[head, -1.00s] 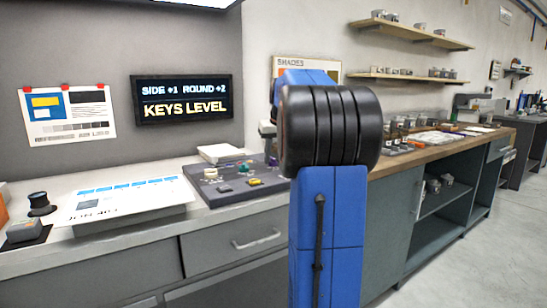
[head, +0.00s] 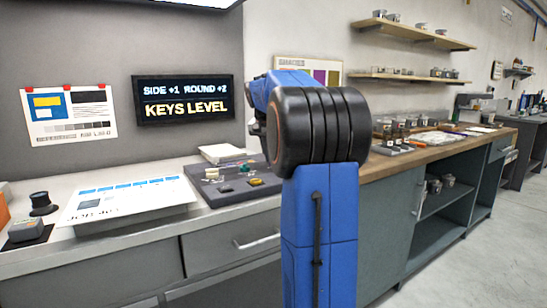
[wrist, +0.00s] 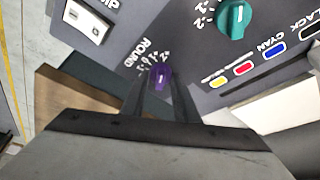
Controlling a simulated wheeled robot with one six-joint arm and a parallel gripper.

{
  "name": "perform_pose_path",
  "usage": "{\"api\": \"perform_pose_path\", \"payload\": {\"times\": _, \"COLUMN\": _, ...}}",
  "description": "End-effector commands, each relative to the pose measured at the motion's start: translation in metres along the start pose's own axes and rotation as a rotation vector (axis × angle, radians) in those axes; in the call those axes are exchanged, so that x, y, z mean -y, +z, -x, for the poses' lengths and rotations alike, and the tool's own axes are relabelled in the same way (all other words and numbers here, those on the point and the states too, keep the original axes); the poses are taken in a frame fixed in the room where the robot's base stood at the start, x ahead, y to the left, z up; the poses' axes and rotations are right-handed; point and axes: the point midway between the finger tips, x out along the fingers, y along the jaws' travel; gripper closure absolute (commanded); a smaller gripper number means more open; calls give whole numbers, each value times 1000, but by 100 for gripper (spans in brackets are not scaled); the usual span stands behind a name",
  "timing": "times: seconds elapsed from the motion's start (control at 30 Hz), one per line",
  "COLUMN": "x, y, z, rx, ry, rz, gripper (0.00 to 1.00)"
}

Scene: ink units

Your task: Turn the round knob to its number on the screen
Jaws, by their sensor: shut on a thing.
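The round knob (wrist: 161,76) is purple with a short white mark and sits beside the word ROUND on the dark panel (head: 219,193). My gripper (wrist: 162,87) has its two dark fingers on either side of this knob, shut on it, in the wrist view. The small numbers around the knob are partly hidden and blurred, so I cannot tell which one its mark meets. The screen (head: 183,99) reads SIDE +1 ROUND +2 and KEYS LEVEL. In the head view my arm hides the gripper and the round knob.
A teal knob (wrist: 234,19) sits near the gripper, with yellow, red (wrist: 243,69), blue and black keys in a row below it. A white switch (wrist: 87,21) is at the upper left. A sheet on a slanted stand (head: 128,198) lies left of the panel.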

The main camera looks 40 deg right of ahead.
Motion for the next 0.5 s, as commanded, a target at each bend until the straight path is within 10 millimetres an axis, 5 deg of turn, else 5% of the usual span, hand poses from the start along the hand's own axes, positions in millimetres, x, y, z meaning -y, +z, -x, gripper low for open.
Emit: {"api": "perform_pose_path", "payload": {"times": 0.5, "x": 0, "y": 0, "z": 0, "rx": 1, "ry": 28, "rz": -68, "gripper": 95}}
